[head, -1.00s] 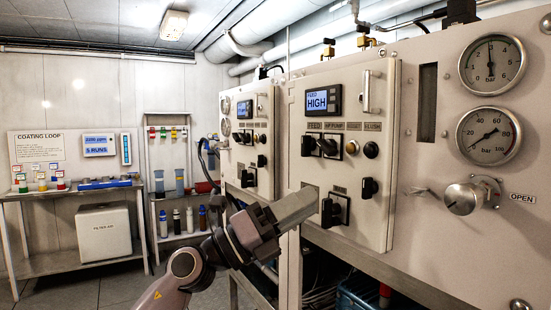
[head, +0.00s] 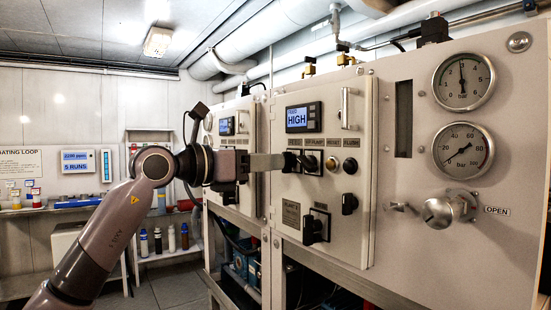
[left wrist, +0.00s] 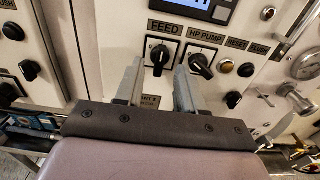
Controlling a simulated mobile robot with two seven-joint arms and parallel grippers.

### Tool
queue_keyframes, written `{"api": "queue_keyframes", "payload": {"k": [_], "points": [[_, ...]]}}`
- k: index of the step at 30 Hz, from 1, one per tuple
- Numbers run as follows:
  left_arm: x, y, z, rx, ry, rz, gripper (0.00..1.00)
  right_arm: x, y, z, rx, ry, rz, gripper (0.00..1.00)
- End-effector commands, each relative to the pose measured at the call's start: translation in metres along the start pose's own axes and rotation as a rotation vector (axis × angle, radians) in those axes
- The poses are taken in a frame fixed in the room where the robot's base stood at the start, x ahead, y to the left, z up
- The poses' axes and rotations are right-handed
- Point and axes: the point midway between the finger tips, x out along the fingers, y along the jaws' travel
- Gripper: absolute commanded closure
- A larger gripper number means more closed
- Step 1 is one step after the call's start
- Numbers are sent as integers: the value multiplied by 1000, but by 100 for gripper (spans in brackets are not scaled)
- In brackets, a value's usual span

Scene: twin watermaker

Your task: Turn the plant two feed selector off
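The plant two feed selector (left wrist: 159,55) is a black knob on a square plate under a FEED label in the left wrist view. Its pointer stands near upright. A partly hidden plate below it reads "ANT 2". My left gripper (left wrist: 160,68) is open, its two fingers spread either side of the feed knob; contact is not clear. In the head view my left gripper (head: 287,161) is at the front of the nearer panel (head: 328,190) and hides the feed knob. The panel's display (head: 303,117) reads HIGH. My right gripper is not in view.
The HP PUMP knob (left wrist: 202,64) is close beside the right-hand finger. The reset button (left wrist: 226,66) and flush button (left wrist: 246,69) are farther right. Two lower knobs (head: 313,228) (head: 349,203), gauges (head: 464,80) and a valve handle (head: 440,211) stick out nearby.

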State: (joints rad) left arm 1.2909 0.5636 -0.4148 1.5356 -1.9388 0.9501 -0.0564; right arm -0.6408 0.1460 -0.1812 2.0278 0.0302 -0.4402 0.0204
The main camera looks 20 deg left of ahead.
Motion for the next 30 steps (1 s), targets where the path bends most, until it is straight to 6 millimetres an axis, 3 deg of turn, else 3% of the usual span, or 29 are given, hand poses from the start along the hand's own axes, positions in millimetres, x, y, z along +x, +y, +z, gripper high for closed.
{"api": "queue_keyframes", "payload": {"k": [6,16,17,20,30], "points": [[24,-1,1,-1,0,-2,62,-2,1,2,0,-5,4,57],[29,0,0,1,-1,-1,62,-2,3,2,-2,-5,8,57],[29,0,0,1,-1,-1,68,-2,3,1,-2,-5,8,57],[29,0,0,1,-1,-1,100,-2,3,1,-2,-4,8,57],[28,0,0,-19,-1,-1,100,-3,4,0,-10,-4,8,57]]}}
